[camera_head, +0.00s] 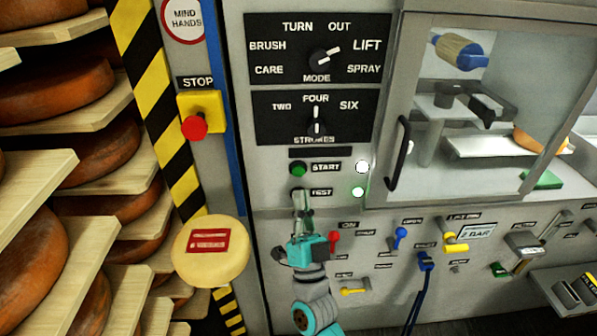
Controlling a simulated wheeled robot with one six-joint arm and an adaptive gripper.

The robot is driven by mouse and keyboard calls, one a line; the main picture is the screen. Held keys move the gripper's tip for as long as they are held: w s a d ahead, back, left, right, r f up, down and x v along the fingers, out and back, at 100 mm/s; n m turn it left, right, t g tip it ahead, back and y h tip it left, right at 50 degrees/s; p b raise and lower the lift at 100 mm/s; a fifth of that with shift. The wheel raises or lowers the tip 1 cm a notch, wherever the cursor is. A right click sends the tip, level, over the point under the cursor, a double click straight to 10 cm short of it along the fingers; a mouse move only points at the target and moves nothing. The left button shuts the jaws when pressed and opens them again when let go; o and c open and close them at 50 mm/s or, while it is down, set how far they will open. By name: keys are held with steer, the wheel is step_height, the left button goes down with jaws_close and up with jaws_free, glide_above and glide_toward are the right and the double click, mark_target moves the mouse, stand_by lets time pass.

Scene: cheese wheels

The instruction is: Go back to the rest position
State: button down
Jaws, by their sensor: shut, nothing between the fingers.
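My gripper (299,197) is in the lower middle, pointing up at the grey machine panel. Its fingers are shut and empty. The fingertips overlap the area of the button beside the TEST label (321,192), and that button is mostly hidden behind them. I cannot tell whether they touch it. The green START button (298,168) shows just above the fingertips. A lamp right of START (362,167) looks white, and a lamp right of TEST (358,192) glows green.
MODE (325,57) and STROKES (316,122) dials sit above. A red stop button (194,127) is left. A pale cheese wheel (210,250) with a red label is close left of my arm. Right are a door handle (399,153) and small coloured levers (400,238).

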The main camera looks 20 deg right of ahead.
stand_by(0.4)
steer(key=s+f+n+g+y, duration=0.2)
steer(key=s+f+n+y, duration=0.15)
steer(key=s+f, duration=0.65)
steer(key=s+f+n+g+y, duration=0.1)
steer(key=s+f+n+g, duration=0.2)
steer(key=s, duration=1.2)
steer(key=s+f+n+g+y, duration=0.1)
steer(key=s+f+n+g, duration=0.2)
steer(key=s, duration=1.3)
step_height(320, 180, down, 3)
steer(key=g, duration=0.3)
steer(key=shift+d+f+g, duration=0.15)
steer(key=shift+d+g, duration=0.1)
steer(key=shift+g, duration=0.15)
